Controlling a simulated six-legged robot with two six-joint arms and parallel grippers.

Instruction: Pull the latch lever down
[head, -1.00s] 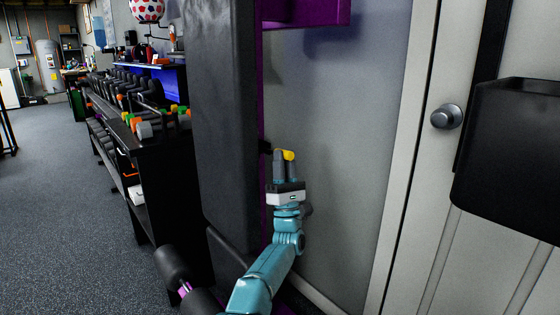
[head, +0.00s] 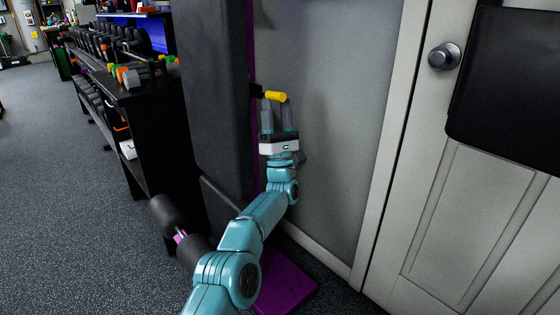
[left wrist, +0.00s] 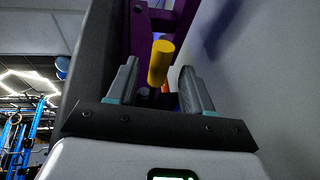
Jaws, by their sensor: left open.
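The latch lever shows as a yellow handle (head: 276,96) on a black mount (head: 257,91) at the edge of the purple frame, beside the black padded board. It sticks out to the right, roughly level. My left gripper (head: 279,106) is open just below and in front of it, fingers pointing up. In the left wrist view the yellow handle (left wrist: 160,62) stands between the two open fingers (left wrist: 155,85) of my left gripper, near their tips. I cannot tell whether the fingers touch it. My right gripper is not in view.
The black pad (head: 212,90) stands close to the left of my gripper. A grey wall (head: 330,130) is behind, and a white door with a knob (head: 444,56) is at right. A dumbbell rack (head: 140,110) stands at left. A purple base plate (head: 285,285) lies on the floor.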

